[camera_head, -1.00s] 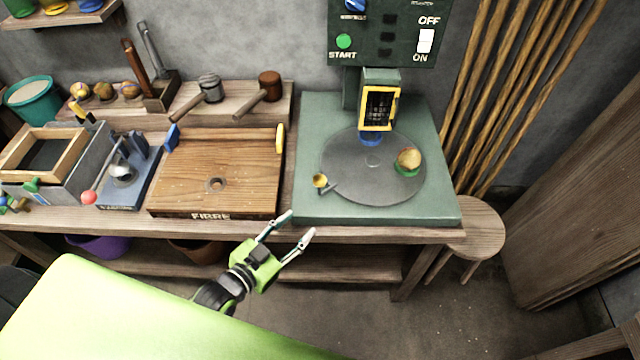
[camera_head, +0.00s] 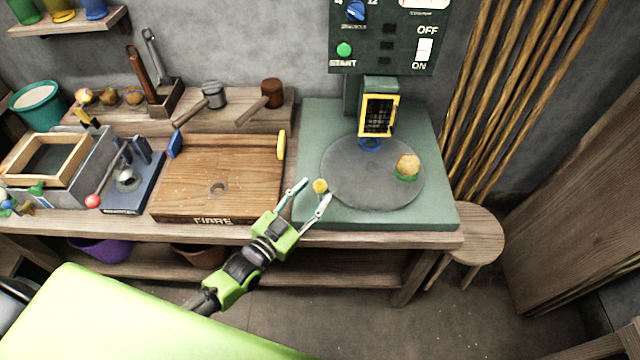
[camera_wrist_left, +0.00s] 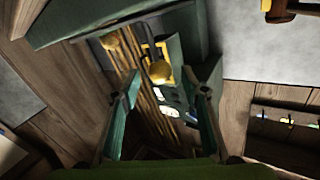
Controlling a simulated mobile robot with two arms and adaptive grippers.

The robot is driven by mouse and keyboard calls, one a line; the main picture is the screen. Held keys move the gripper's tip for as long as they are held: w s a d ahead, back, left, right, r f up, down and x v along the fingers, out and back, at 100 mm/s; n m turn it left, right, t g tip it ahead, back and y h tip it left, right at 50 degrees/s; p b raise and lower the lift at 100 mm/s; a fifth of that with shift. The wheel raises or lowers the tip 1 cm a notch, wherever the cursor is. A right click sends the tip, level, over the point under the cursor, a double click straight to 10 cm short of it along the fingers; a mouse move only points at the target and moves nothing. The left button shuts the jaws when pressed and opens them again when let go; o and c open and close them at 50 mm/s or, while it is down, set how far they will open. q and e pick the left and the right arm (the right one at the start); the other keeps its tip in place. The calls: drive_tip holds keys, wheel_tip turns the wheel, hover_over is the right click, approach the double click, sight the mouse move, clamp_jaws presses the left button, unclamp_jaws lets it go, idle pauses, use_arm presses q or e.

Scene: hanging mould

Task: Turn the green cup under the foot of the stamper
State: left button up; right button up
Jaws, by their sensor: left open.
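The green cup (camera_head: 406,178) holds a tan, rounded mass and sits on the right side of the round grey turntable (camera_head: 350,185). The stamper (camera_head: 378,115), with a yellow-framed window, stands at the back of the turntable. A blue cup (camera_head: 370,144) is under it, so the green cup is to the right of the foot. A yellow knob (camera_head: 320,186) is at the turntable's front left. My left gripper (camera_head: 315,190) is open, its fingertips on either side of the knob; the knob also shows between the fingers in the left wrist view (camera_wrist_left: 159,71). My right gripper is not in view.
The green machine base (camera_head: 420,216) lies on the wooden bench. A control panel (camera_head: 385,40) with START and ON/OFF is above. A wooden board (camera_head: 218,170) is left of the base, and a round stool (camera_head: 475,235) stands right of the bench.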

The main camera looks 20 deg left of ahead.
sight(320, 186)
use_arm(q)
drive_tip(key=shift+x, duration=1.95)
drive_tip(key=shift+c, duration=0.4)
clamp_jaws()
